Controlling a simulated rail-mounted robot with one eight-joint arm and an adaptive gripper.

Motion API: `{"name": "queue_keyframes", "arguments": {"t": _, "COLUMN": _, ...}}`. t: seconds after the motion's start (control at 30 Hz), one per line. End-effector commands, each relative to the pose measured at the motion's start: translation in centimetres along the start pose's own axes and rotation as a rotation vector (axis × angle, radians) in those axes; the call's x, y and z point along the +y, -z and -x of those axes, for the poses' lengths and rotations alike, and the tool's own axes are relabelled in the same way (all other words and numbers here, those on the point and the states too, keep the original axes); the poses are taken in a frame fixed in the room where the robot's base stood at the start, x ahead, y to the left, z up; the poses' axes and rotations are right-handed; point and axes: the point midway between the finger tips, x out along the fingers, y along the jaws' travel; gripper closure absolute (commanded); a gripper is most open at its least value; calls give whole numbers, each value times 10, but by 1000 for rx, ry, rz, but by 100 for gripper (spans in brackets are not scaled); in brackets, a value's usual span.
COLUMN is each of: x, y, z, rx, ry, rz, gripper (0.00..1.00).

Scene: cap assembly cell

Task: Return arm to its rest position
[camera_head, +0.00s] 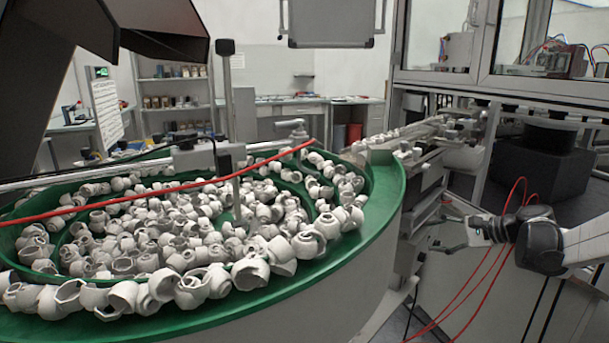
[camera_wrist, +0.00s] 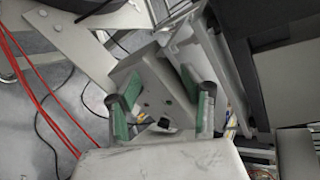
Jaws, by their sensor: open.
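My gripper (camera_head: 441,232) is at the right of the head view, with my arm reaching in from the right edge. It points left, beside the outer wall of the green bowl feeder (camera_head: 392,207) and near the metal frame of the conveyor. In the wrist view, my gripper (camera_wrist: 160,100) shows two fingers with green pads set well apart. I see nothing held between them. Behind the fingers are grey metal parts and the floor.
Many white caps (camera_head: 150,235) fill the bowl feeder. A conveyor track (camera_head: 425,132) runs back from it. A glazed cabinet (camera_head: 480,75) stands at right. Red cables (camera_head: 490,260) hang around my arm. Shelves (camera_head: 175,95) and workbenches are farther back.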

Motion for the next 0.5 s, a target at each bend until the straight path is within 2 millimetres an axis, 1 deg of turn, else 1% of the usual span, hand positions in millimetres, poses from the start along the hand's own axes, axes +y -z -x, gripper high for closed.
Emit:
{"name": "queue_keyframes", "arguments": {"t": 0.03, "x": 0, "y": -18, "z": -1, "rx": 11, "ry": -26, "rz": 29, "gripper": 58}}
{"name": "queue_keyframes", "arguments": {"t": 0.27, "x": 6, "y": -79, "z": 0, "rx": 75, "ry": -142, "rz": 174, "gripper": 58}}
{"name": "queue_keyframes", "arguments": {"t": 0.3, "x": 9, "y": -90, "z": 1, "rx": 84, "ry": -163, "rz": 202, "gripper": 58}}
{"name": "queue_keyframes", "arguments": {"t": 0.37, "x": 13, "y": -106, "z": 4, "rx": 101, "ry": -194, "rz": 245, "gripper": 58}}
{"name": "queue_keyframes", "arguments": {"t": 0.5, "x": 26, "y": -144, "z": 11, "rx": 136, "ry": -268, "rz": 353, "gripper": 58}}
